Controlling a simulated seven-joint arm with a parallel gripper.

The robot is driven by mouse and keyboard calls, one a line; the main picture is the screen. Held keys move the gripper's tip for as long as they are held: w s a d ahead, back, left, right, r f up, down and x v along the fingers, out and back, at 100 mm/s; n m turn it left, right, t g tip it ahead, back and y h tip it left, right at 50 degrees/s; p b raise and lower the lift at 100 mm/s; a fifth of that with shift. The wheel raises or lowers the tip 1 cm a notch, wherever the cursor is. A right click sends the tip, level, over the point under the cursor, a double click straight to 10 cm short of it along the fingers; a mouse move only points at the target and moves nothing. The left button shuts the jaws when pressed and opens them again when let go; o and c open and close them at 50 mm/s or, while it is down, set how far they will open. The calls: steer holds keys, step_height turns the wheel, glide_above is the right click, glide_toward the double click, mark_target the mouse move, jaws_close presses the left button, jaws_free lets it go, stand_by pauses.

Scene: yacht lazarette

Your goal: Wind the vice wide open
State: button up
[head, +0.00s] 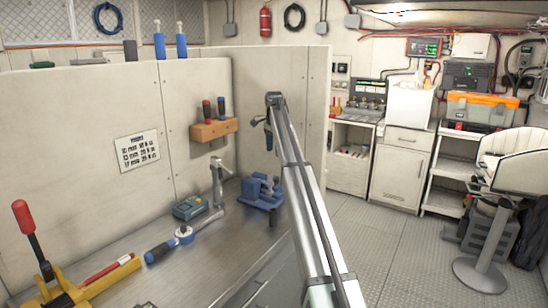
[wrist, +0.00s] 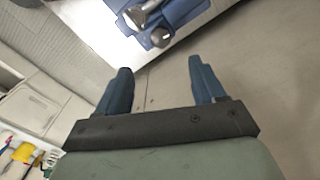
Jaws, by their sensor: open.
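The blue vice (head: 262,190) stands on the metal workbench (head: 215,245), near its right end. In the wrist view, part of the vice (wrist: 178,12) shows at the top edge, with a rounded metal screw end and handle (wrist: 150,20). The rest of the vice is cut off, and I cannot tell how far its jaws are apart. My gripper (head: 268,136) hangs above the vice in the head view, apart from it. In the wrist view, its two blue fingers (wrist: 160,82) are spread with nothing between them.
A wooden rack (head: 213,129) with screwdrivers hangs on the panel behind. A yellow red-handled tool (head: 60,285) is at front left. Open floor lies right.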

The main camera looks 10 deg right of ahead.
mark_target(275, 178)
steer(key=shift+r, duration=0.35)
steer(key=shift+d, duration=0.1)
steer(key=f, duration=1.3)
steer(key=shift+w+d+f, duration=0.1)
steer(key=shift+d+f, duration=0.1)
steer(key=shift+f, duration=0.1)
steer(key=c, duration=1.1)
steer(key=shift+o, duration=0.2)
